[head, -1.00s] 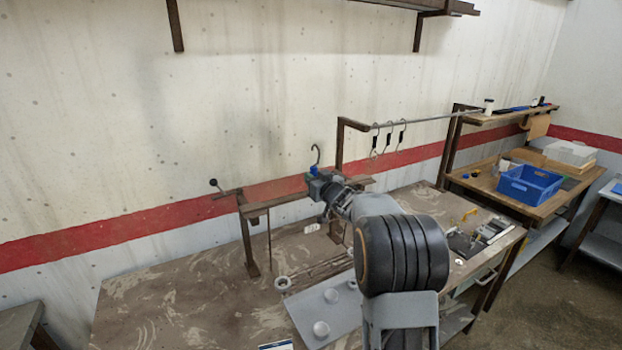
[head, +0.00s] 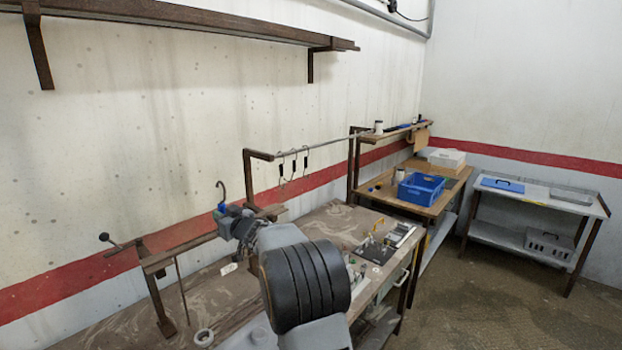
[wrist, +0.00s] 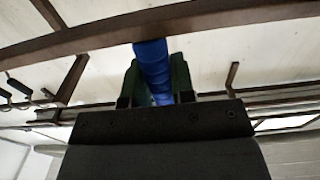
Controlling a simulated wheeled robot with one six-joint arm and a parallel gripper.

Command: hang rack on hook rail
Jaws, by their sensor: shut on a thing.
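My gripper (head: 222,211) is shut on a blue piece that has a dark curved hook (head: 221,188) standing up above the jaws. I take this held piece to be the rack; its lower part is hidden by my gripper and arm. In the wrist view its blue part (wrist: 152,68) sits between the two dark green fingers. The hook rail (head: 325,143) is a thin grey bar on brown posts, with several dark hooks (head: 293,163) hanging from it. My gripper is left of the rail's near post, apart from it in the picture.
A lower brown bar (head: 185,247) on posts runs beside my gripper, with a black-knobbed lever (head: 104,237) at its left. A wall shelf (head: 180,17) is overhead. A blue bin (head: 420,187) stands on the wooden bench at the right. Open floor lies right of the benches.

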